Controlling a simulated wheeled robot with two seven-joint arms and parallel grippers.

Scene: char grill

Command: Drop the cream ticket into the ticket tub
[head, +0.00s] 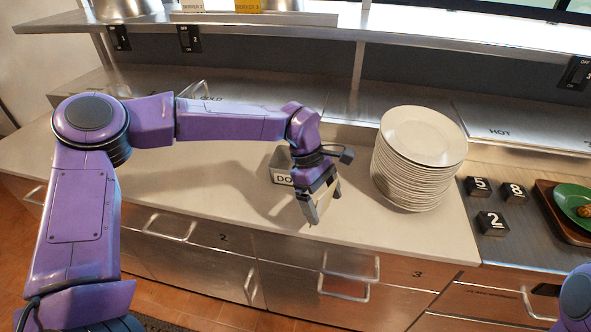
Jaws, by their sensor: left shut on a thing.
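My left gripper (314,207) is over the pale counter, pointing down. It is shut on the cream ticket (324,194), which shows only as a small pale patch between the fingers. The ticket tub (281,179) is a small grey open box with a white label beginning "DO". It stands on the counter just left of and behind my left gripper, and my wrist hides its right part. The held ticket is to the right of the tub and nearer to me. My right gripper is not in view.
A tall stack of white plates (416,150) stands close to the right of my left gripper. Numbered black blocks (493,223) and a brown tray (548,205) with a green plate (574,203) are farther right. A steel shelf (270,31) runs above. The counter left of the tub is clear.

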